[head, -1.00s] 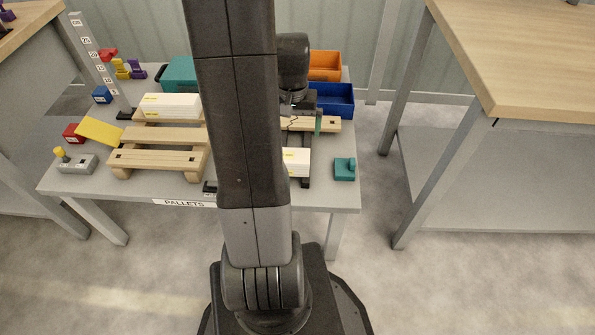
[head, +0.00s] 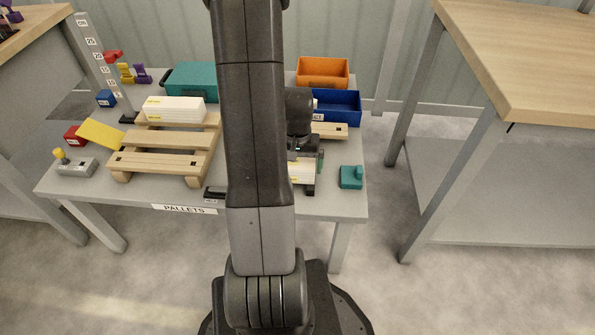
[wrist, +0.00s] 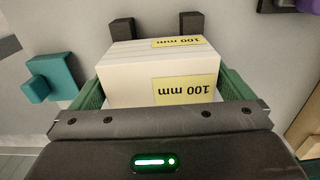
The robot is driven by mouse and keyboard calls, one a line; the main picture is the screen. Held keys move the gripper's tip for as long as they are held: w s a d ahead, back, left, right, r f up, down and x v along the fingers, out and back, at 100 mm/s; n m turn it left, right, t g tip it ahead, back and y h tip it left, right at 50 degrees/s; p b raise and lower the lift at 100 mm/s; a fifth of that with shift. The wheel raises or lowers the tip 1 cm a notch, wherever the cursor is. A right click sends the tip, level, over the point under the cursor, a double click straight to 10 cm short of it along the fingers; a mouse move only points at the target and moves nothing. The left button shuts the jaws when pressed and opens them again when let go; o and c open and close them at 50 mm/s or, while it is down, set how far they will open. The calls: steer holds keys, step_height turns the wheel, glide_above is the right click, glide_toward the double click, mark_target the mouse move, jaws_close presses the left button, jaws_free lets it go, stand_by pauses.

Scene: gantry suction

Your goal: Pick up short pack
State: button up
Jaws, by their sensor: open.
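A white pack with yellow "100 mm" labels (wrist: 150,72) fills the middle of the wrist view. In the head view it shows only partly (head: 301,174), behind my arm, near the front right of the table. My gripper (wrist: 162,88) is open, with a green finger on each side of the pack. Whether either finger touches it I cannot tell. In the head view my gripper (head: 306,158) is at the pack and mostly hidden by my arm. Another white pack (head: 173,110) lies on the wooden pallet (head: 158,162) to the left.
A teal block (head: 351,177) stands right of the pack and also shows in the wrist view (wrist: 52,78). Two dark posts (wrist: 192,24) stand beyond the pack. Blue (head: 337,107) and orange (head: 322,72) bins are at the back right. A grey joystick box (head: 72,165) is front left.

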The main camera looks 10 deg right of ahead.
steer(key=shift+f, duration=0.45)
steer(key=shift+r, duration=0.1)
steer(key=c, duration=0.9)
